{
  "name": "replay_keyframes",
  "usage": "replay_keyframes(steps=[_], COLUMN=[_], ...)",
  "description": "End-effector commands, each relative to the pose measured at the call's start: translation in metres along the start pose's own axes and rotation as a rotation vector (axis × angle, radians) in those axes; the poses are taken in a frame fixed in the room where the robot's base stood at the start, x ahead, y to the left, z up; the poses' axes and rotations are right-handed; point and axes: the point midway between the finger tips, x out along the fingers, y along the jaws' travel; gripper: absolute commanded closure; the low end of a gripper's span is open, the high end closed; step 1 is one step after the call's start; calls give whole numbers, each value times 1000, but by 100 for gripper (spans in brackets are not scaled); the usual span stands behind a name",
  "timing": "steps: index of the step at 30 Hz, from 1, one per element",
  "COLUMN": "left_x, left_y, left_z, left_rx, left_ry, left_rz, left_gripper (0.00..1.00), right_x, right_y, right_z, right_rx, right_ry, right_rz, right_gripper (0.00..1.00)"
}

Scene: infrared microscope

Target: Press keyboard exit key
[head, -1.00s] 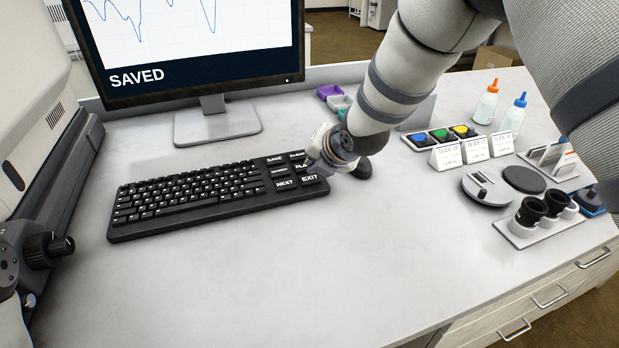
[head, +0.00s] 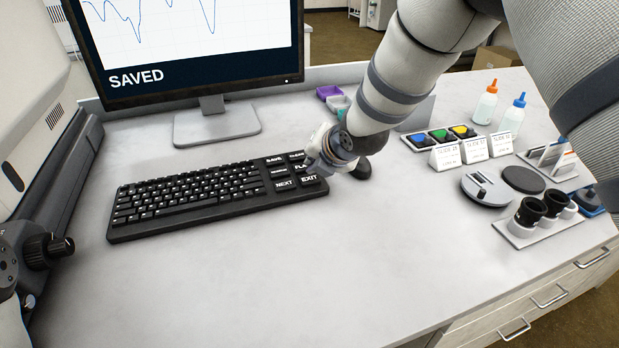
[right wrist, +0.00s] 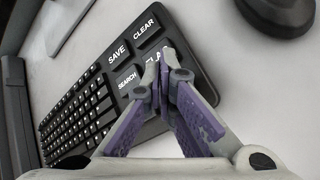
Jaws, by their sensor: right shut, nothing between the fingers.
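The black keyboard (head: 190,200) lies on the bench and shows in the right wrist view (right wrist: 75,120). The EXIT key (head: 309,178) is at its front right corner, beside NEXT (head: 285,183). My right gripper (head: 312,166) is over the keyboard's right end, just behind the EXIT lettering. In the right wrist view its purple-padded fingers (right wrist: 161,65) are shut and empty, with tips over the FLAT key's lettering. The fingers hide EXIT and NEXT there. I cannot tell whether the tips touch a key. My left gripper is not in view.
The monitor (head: 205,50) behind the keyboard reads SAVED. A dark mouse (head: 362,168) sits right of the gripper. Slide holders (head: 445,137), bottles (head: 486,102) and a round device (head: 487,188) stand further right. The bench in front (head: 270,270) is clear.

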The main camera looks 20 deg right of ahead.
Motion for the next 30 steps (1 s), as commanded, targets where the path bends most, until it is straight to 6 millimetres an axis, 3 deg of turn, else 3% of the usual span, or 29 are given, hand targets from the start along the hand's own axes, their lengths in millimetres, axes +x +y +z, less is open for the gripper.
replay_keyframes(steps=[30], left_x=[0], left_y=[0], left_z=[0], left_rx=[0], left_ry=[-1], left_rz=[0], left_gripper=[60], right_x=[7], right_y=[-5], right_z=[-6], right_rx=[0], right_ry=[0], right_rz=[0], right_gripper=[100])
